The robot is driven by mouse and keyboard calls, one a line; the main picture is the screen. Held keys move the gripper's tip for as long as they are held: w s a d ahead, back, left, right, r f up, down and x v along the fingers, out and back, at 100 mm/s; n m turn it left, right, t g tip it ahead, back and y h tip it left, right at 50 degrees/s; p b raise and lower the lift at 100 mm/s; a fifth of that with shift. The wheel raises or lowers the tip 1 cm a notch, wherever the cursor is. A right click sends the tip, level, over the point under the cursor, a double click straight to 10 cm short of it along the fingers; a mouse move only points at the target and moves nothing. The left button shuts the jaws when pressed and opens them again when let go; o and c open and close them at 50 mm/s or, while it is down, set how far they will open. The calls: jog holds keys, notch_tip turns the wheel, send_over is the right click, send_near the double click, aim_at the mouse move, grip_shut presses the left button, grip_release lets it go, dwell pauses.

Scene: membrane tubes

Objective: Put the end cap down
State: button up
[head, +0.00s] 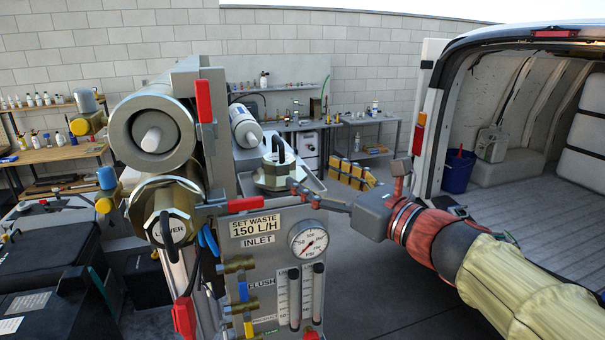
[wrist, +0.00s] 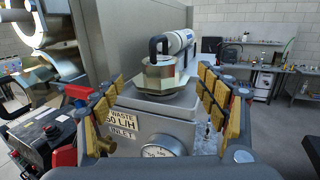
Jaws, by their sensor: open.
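The end cap (head: 273,172) is a metal hexagonal cap with a black loop handle. It rests upright on the grey tray top (head: 312,184) above the instrument panel. In the wrist view the end cap (wrist: 165,78) sits beyond and between my two spread fingers. My gripper (head: 304,192) is open at the cap's right side in the head view; the wrist view shows both padded fingers (wrist: 158,103) apart, with a visible gap to the cap on each side. The upper housing (head: 152,133) is open at its end, with a white tube end inside.
The lower housing carries a similar brass cap (head: 165,212) with a black handle. A white membrane tube (head: 245,127) lies behind the end cap. The panel with gauge (head: 308,240) stands below my gripper. A van (head: 520,120) is at right; open floor lies between.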

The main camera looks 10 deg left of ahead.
jog(key=shift+s+d, duration=0.3)
jog(key=shift+d, duration=0.1)
jog(key=w+d+f+m+t+h, duration=0.1)
jog(key=d+m+t+h, duration=0.3)
jog(key=d+m, duration=0.55)
jog(key=w+d+f+m+t+h, duration=0.2)
jog(key=d+m+h, duration=0.4)
jog(key=d+m, duration=0.3)
jog(key=s+d+f+m+g+h, duration=0.2)
jog(key=s+d+f+m+h, duration=0.3)
jog(key=d+f+m, duration=0.45)
jog(key=s+f+m+g, duration=0.4)
jog(key=s+f+m, duration=0.4)
jog(key=s+m, duration=0.1)
jog(key=s+f+m+g, duration=0.5)
jog(key=s+f+m, duration=0.3)
jog(key=s, duration=0.4)
jog(key=shift+m, duration=0.9)
